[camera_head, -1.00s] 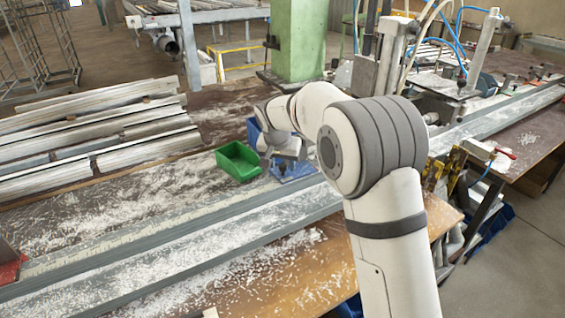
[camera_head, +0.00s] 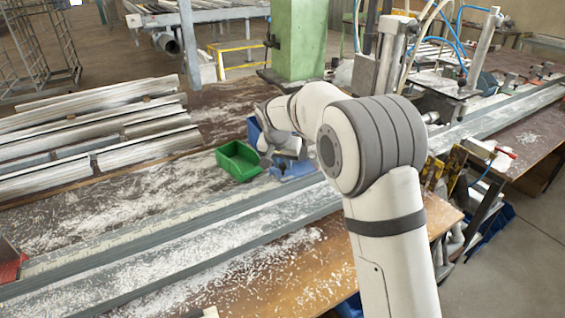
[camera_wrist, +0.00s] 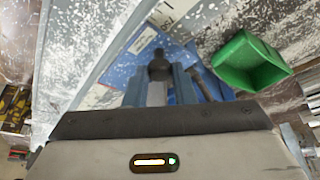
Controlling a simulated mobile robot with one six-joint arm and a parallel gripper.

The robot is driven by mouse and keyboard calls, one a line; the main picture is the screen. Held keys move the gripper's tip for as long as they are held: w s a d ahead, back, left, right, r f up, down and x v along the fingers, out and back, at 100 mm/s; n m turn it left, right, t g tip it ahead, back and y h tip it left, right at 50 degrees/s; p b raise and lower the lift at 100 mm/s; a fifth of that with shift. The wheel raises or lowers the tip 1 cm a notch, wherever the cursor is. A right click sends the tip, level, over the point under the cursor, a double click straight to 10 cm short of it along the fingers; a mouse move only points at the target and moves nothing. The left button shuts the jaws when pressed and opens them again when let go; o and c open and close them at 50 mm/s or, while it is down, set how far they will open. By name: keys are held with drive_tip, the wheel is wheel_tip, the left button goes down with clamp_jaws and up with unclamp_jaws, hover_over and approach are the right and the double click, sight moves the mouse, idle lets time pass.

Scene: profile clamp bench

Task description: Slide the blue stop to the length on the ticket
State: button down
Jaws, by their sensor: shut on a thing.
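The blue stop (camera_head: 293,170) sits on the long grey rail, beside the green bin. In the wrist view it is a scuffed blue plate (camera_wrist: 146,42) with a dark knob (camera_wrist: 159,66) standing up from it. My gripper (camera_wrist: 158,84) is shut on this knob, with one finger on each side. In the head view my gripper (camera_head: 284,158) is over the stop and partly hidden by my arm. A white printed label (camera_wrist: 170,13) lies beside the blue plate in the wrist view; its writing is too small to read.
The green bin (camera_head: 238,161) stands close to the left of the stop, and a blue bin (camera_head: 253,131) stands behind. The rail (camera_head: 150,240) is strewn with shavings. Profile lengths (camera_head: 95,120) lie at the left. A green column (camera_head: 299,40) stands behind.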

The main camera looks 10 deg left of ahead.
drive_tip(key=shift+s+a+f+b, duration=0.1)
drive_tip(key=shift+a+f+b, duration=0.05)
drive_tip(key=shift+b, duration=0.3)
drive_tip(key=c, duration=1.2)
unclamp_jaws()
drive_tip(key=shift+c, duration=0.2)
drive_tip(key=shift+r, duration=0.2)
